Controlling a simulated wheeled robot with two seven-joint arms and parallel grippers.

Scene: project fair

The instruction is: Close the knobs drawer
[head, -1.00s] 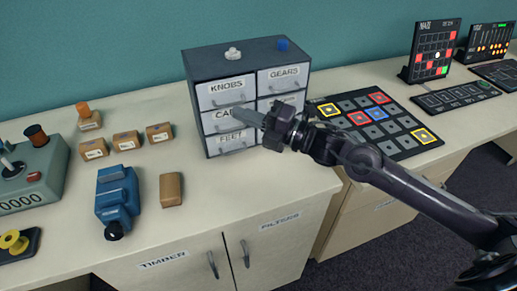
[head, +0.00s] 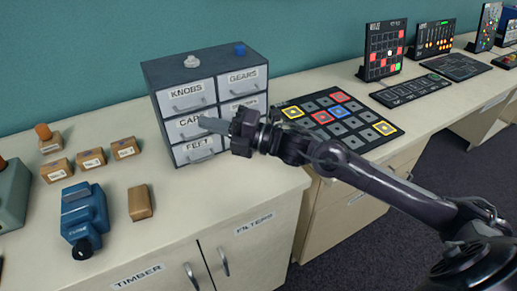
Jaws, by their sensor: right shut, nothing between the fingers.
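The small grey drawer cabinet (head: 205,66) stands on the counter against the teal wall. Its knobs drawer (head: 188,96), with a white labelled front, is at the upper left, above the caps and feet drawers. My left gripper is not in view.
A white knob (head: 191,61) and a blue block (head: 240,49) sit on top of the cabinet. Several cardboard boxes (head: 92,158) and a blue device (head: 84,214) stand to the left. A dark button board (head: 338,118) lies right. The counter before the cabinet is clear.

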